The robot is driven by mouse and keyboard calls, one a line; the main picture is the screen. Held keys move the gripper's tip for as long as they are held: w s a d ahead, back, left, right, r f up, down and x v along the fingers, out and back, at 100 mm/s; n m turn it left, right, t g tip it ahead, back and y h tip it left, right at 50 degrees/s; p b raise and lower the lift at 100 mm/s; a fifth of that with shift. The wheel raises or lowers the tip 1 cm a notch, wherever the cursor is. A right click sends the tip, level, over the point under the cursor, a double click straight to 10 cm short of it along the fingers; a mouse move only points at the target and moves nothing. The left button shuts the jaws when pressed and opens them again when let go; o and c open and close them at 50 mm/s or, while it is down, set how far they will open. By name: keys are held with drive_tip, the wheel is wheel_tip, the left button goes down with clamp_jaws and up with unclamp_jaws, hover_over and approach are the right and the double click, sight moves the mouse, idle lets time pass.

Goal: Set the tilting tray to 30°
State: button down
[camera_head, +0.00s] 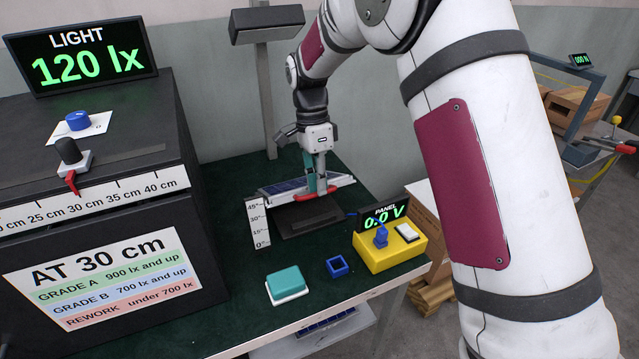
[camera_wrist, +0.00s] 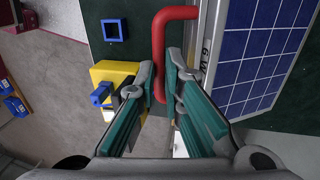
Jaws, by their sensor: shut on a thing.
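The tilting tray (camera_head: 340,182) stands at the back of the green bench, pale-framed with a blue gridded solar panel (camera_head: 285,187) on it. Its front edge is raised above a dark base plate (camera_head: 300,218). A white angle scale (camera_head: 257,222) marked 0° to 45° stands at its left; I cannot read the exact angle. My gripper (camera_head: 319,187) is at the tray's front edge, shut on the red handle (camera_wrist: 159,50). In the wrist view, the green finger pads of my gripper (camera_wrist: 168,78) close around the handle's bar, with the panel (camera_wrist: 250,50) to the right.
A yellow panel meter box (camera_head: 390,248) reading 0.0 V stands at the front right. A small blue square frame (camera_head: 338,267) and a teal block (camera_head: 287,284) lie on the front bench. A black light box (camera_head: 110,200) reading 120 lx fills the left. A lamp post (camera_head: 266,90) rises behind.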

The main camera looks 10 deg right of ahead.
drive_tip(key=shift+w+a, duration=0.1)
drive_tip(key=shift+w, duration=0.15)
drive_tip(key=c, duration=1.7)
unclamp_jaws()
drive_tip(key=shift+f, duration=0.1)
drive_tip(key=v, duration=1.2)
